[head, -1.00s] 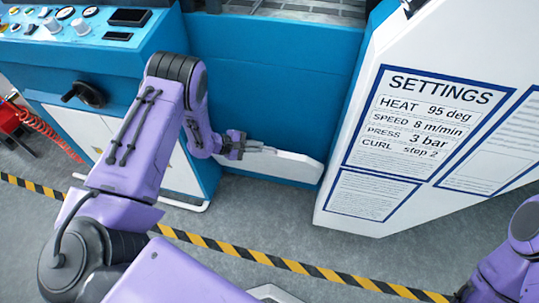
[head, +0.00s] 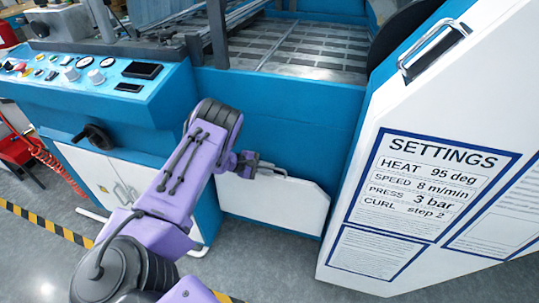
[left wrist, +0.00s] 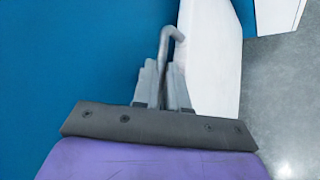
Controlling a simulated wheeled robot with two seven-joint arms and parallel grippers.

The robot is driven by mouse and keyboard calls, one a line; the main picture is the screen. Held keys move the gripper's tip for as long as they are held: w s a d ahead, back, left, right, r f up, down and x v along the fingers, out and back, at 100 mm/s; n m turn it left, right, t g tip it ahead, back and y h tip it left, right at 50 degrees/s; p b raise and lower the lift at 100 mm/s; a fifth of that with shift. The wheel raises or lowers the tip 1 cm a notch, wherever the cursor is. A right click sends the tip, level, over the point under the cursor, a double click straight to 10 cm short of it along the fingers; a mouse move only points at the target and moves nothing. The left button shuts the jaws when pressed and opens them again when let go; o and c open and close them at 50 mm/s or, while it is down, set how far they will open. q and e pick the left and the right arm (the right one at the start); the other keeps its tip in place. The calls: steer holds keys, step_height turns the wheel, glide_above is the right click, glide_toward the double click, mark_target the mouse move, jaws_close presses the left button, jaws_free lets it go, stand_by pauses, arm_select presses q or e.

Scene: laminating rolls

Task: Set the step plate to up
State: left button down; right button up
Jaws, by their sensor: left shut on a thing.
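The step plate (head: 270,207) is a white panel with a cut corner, low on the front of the blue machine in the head view. Its broad face shows, and it looks upright or nearly so; its exact tilt is hard to tell. A grey bent handle (head: 277,171) is at its top edge. My left gripper (head: 258,166) is shut on this handle. In the left wrist view the fingers (left wrist: 164,85) close around the handle (left wrist: 173,35), with a white panel (left wrist: 212,60) beside it. My right gripper is out of view.
A control panel (head: 95,75) with knobs and a black hand crank (head: 93,137) is at the left. A white cabinet (head: 345,270) with a settings sign (head: 430,190) reading "CURL step 2" stands right. A red hose (head: 55,165) and striped floor tape (head: 45,224) lie left.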

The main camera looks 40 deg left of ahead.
arm_select(q)
steer(key=c, duration=1.2)
jaws_free()
steer(key=shift+o, duration=0.2)
steer(key=p+v, duration=0.1)
steer(key=v, duration=0.9)
steer(key=shift+s, duration=0.3)
steer(key=shift+a+r, duration=0.1)
